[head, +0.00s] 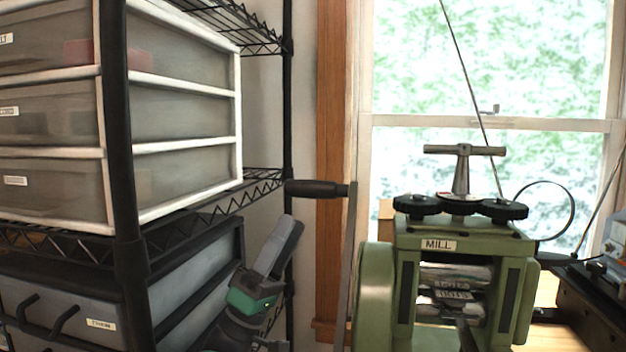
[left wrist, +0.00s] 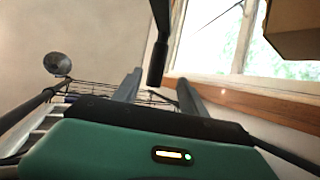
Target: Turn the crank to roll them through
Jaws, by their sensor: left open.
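The green rolling mill (head: 459,250), labelled MILL, stands at the right of the head view, its rollers (head: 455,285) in the front opening. Its crank arm (head: 348,265) rises upright on the left side and ends in a black handle (head: 318,188) pointing left. My left gripper (head: 282,236) is open and empty, below and left of the handle, its fingers pointing up. In the left wrist view the handle (left wrist: 157,62) shows between the two fingers (left wrist: 160,82), apparently apart from them. A dark bar (head: 466,334) sits before the rollers; I cannot tell what it is. My right gripper is not in view.
A black wire shelf rack (head: 120,130) with clear drawers (head: 185,110) and a grey case (head: 195,275) stands close on the left. A window (head: 490,70) is behind the mill. Dark equipment (head: 590,305) sits at the right edge.

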